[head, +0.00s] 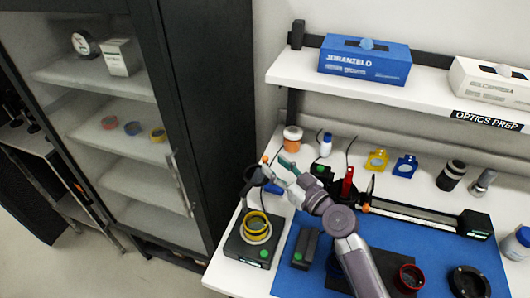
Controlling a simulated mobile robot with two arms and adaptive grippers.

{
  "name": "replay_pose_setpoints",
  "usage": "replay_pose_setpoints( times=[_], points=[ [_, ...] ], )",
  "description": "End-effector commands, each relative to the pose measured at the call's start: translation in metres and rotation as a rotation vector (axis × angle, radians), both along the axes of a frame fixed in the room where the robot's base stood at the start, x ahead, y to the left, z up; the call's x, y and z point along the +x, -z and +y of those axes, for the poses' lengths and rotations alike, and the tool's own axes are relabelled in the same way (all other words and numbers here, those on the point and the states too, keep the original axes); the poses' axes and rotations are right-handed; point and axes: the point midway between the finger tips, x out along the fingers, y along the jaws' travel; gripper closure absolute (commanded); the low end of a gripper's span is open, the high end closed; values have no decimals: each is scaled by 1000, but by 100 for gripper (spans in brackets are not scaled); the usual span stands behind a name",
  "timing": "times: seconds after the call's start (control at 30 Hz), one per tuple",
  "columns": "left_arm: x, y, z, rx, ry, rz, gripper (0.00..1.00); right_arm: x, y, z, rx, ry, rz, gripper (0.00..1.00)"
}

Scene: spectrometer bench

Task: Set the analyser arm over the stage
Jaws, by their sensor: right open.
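The stage (240,252) is a dark box at the front left of the bench, with a yellow ring (257,222) on top and a green button on its front. What looks like the analyser arm (252,178) is a dark piece with an orange knob (265,159), just behind the stage. My right gripper (279,169) is open, its tips close to the right of the knob. I cannot tell whether they touch it. My wrist hides part of the area behind the stage. My left gripper is not in view.
A blue mat (438,254) covers the bench middle, with a small dark block (305,248) on it. A long rail (420,217), yellow and blue mounts, jars and dark cylinders stand behind. A shelf above holds a blue box (364,62). A dark glass cabinet (205,110) stands left.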

Motion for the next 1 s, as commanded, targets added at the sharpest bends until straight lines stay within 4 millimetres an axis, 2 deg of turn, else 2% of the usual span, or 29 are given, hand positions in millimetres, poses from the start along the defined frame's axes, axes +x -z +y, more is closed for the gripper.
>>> replay_pose_setpoints(
  times=[0.1, 0.3, 0.67, 0.77, 0.93, 1.0],
  points=[
    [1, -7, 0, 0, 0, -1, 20, 18, -2, 15, 4, -1, 2, 58],
    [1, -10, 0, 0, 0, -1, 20, 35, 0, 28, 2, 0, 1, 58],
    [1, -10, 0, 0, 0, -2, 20, 39, 1, 32, 0, 0, 0, 58],
    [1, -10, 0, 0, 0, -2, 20, 39, 1, 32, 0, 0, 0, 71],
    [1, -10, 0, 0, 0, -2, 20, 39, 1, 32, 0, 0, 0, 99],
    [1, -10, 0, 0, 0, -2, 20, 39, 1, 32, -1, 0, 1, 100]
  ],
)
